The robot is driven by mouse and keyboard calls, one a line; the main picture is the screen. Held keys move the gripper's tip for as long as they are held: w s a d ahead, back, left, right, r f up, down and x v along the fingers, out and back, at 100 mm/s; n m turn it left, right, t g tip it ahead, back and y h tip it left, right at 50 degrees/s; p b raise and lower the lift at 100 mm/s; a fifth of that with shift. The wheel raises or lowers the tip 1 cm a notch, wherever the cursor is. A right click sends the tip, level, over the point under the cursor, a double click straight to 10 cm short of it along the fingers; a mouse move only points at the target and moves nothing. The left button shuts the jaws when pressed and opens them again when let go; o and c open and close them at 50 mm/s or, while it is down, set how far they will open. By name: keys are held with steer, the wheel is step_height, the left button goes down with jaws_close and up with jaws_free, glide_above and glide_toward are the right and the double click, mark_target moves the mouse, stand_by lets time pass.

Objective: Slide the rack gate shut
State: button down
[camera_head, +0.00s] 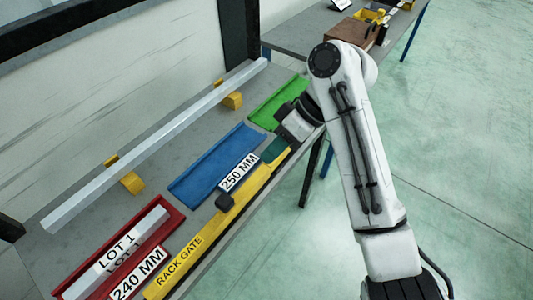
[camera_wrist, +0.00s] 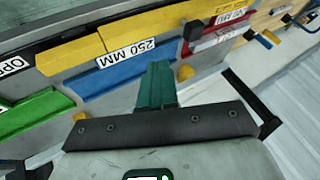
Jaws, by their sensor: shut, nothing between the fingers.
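The yellow rack gate (camera_head: 185,255) is a long bar along the front edge of the bench, with its name printed on the near part. A black knob (camera_head: 224,202) stands on it and also shows in the wrist view (camera_wrist: 193,30). Yellow bar sections (camera_wrist: 140,32) cross the top of the wrist view. My gripper (camera_head: 274,150) is near the far end of the yellow bar, beyond the knob and apart from it. Its teal fingers (camera_wrist: 156,84) are closed together and empty. My gripper partly hides the bar's far end in the head view.
A red tray (camera_head: 172,217) holds a white LOT 1 bar; a blue tray (camera_head: 215,160) and a green tray (camera_head: 278,100) lie farther along. A long pale bar (camera_head: 155,145) rests behind them on yellow blocks. Open floor (camera_head: 460,180) lies to the right.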

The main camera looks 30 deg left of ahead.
steer(key=p, duration=0.2)
glide_above(242, 198)
steer(key=w, duration=0.4)
steer(key=f, duration=0.6)
steer(key=shift+s+d, duration=0.1)
steer(key=shift+s, duration=0.1)
steer(key=shift+s+p, duration=0.6)
steer(key=shift+s, duration=1.15)
steer(key=shift+f, duration=0.1)
